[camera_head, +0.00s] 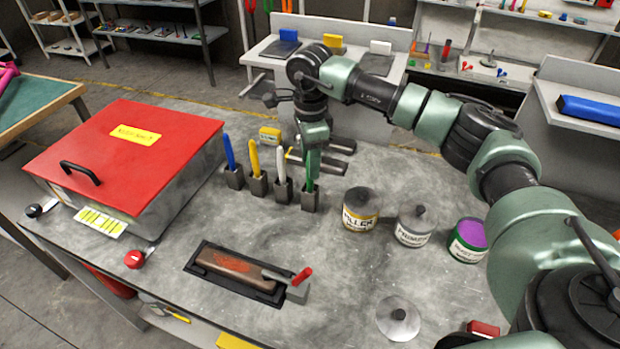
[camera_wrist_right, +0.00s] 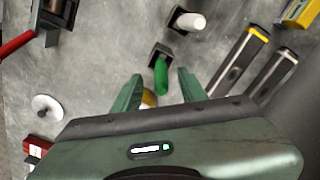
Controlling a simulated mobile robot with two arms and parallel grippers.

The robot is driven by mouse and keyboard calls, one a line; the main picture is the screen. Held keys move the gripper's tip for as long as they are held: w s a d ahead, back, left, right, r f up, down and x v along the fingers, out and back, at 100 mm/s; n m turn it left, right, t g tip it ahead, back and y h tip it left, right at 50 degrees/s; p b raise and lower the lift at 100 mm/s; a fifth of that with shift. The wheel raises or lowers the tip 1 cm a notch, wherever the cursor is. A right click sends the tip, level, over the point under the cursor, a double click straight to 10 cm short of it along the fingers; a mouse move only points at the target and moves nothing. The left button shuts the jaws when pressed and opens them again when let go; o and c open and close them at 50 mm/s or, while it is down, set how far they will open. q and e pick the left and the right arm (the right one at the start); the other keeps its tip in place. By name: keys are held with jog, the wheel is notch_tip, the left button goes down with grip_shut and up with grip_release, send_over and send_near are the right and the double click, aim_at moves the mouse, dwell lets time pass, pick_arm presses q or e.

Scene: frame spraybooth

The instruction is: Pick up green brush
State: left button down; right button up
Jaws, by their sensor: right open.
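The green brush (camera_head: 313,166) stands upright, handle up, in a small dark holder (camera_head: 310,198) at the right end of a row of brushes. My right gripper (camera_head: 315,148) is above and around the upper part of the brush, pointing down. In the right wrist view, the green brush (camera_wrist_right: 161,72) shows between the two green fingers of my right gripper (camera_wrist_right: 161,82), with a gap on each side. The gripper is open and holds nothing. My left gripper is not in view.
White (camera_head: 282,165), yellow (camera_head: 254,158) and blue (camera_head: 229,153) brushes stand in holders to the left. Filler (camera_head: 361,222), primer (camera_head: 412,238) and purple-topped (camera_head: 467,250) cans stand right. A red-lidded box (camera_head: 125,155) is left. Two dark bars (camera_head: 326,172) lie behind.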

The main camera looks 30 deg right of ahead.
aim_at(310, 191)
notch_tip(310, 191, down, 4)
jog(key=shift+r+p, duration=0.1)
jog(key=shift+p, duration=0.55)
jog(key=shift+w, duration=0.1)
jog(key=c, duration=0.9)
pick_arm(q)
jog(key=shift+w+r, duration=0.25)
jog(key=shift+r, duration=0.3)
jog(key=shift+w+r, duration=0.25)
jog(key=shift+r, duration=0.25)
pick_arm(e)
grip_shut()
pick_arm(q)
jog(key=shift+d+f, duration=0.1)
pick_arm(e)
jog(key=shift+r, duration=0.1)
